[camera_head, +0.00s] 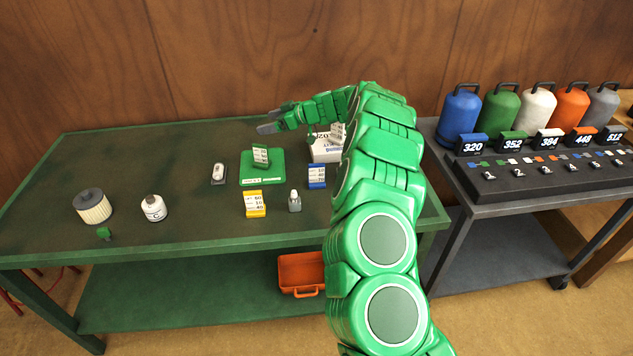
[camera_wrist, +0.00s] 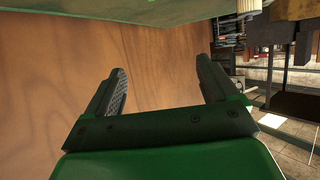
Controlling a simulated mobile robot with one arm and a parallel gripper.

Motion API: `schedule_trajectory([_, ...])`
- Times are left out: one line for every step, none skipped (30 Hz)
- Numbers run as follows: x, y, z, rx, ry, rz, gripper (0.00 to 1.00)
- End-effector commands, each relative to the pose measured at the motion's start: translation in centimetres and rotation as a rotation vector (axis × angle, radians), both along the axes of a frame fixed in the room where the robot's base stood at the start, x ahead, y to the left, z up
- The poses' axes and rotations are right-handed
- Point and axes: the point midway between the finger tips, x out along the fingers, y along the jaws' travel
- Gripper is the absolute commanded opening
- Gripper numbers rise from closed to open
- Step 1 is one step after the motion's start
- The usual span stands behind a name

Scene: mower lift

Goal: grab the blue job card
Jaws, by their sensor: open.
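The blue job card (camera_head: 317,177) stands upright on the green table, right of the middle and just left of my arm. It has a white face with dark marks too small to read. My gripper (camera_head: 266,122) is up over the back part of the table, left of my arm and away from the blue card. In the wrist view my gripper (camera_wrist: 160,92) has its two dark fingers wide apart with nothing between them. The wrist view faces the wooden wall, and I cannot make out the blue card there.
A yellow card (camera_head: 254,204) and a small grey bottle (camera_head: 294,201) stand near the blue card. A green card (camera_head: 261,155) stands on a green pad (camera_head: 262,178). A white box (camera_head: 325,149) sits behind, partly hidden by my arm.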

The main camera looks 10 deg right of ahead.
Motion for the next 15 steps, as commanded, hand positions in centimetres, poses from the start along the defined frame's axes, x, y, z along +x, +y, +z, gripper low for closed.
schedule_trajectory([0.0, 0.0, 0.7, 0.001, -0.001, 0.000, 0.87])
schedule_trajectory([0.0, 0.0, 1.1, -0.001, -0.002, 0.001, 0.87])
schedule_trajectory([0.0, 0.0, 1.6, -0.001, -0.002, 0.001, 0.87])
schedule_trajectory([0.0, 0.0, 2.0, -0.001, -0.002, 0.000, 0.87])
schedule_trajectory([0.0, 0.0, 2.4, -0.001, -0.001, -0.001, 0.87])
schedule_trajectory([0.0, 0.0, 2.5, -0.002, 0.005, -0.006, 0.87])
schedule_trajectory([-0.1, 0.0, 2.2, -0.006, 0.017, -0.015, 0.87])
schedule_trajectory([-0.1, -0.1, 2.0, -0.008, 0.027, -0.024, 0.87])
schedule_trajectory([-0.1, -0.1, 1.8, -0.015, 0.040, -0.038, 0.87])
schedule_trajectory([-0.1, -0.2, 1.6, -0.019, 0.048, -0.048, 0.87])
schedule_trajectory([-0.2, -0.2, 1.4, -0.023, 0.059, -0.059, 0.87])
schedule_trajectory([-0.3, -0.2, 1.1, -0.028, 0.074, -0.072, 0.87])
schedule_trajectory([-0.4, -0.2, 0.9, -0.032, 0.085, -0.082, 0.87])
schedule_trajectory([-0.5, -0.3, 0.7, -0.036, 0.099, -0.093, 0.87])
schedule_trajectory([-0.5, -0.3, 0.3, -0.044, 0.113, -0.109, 0.87])
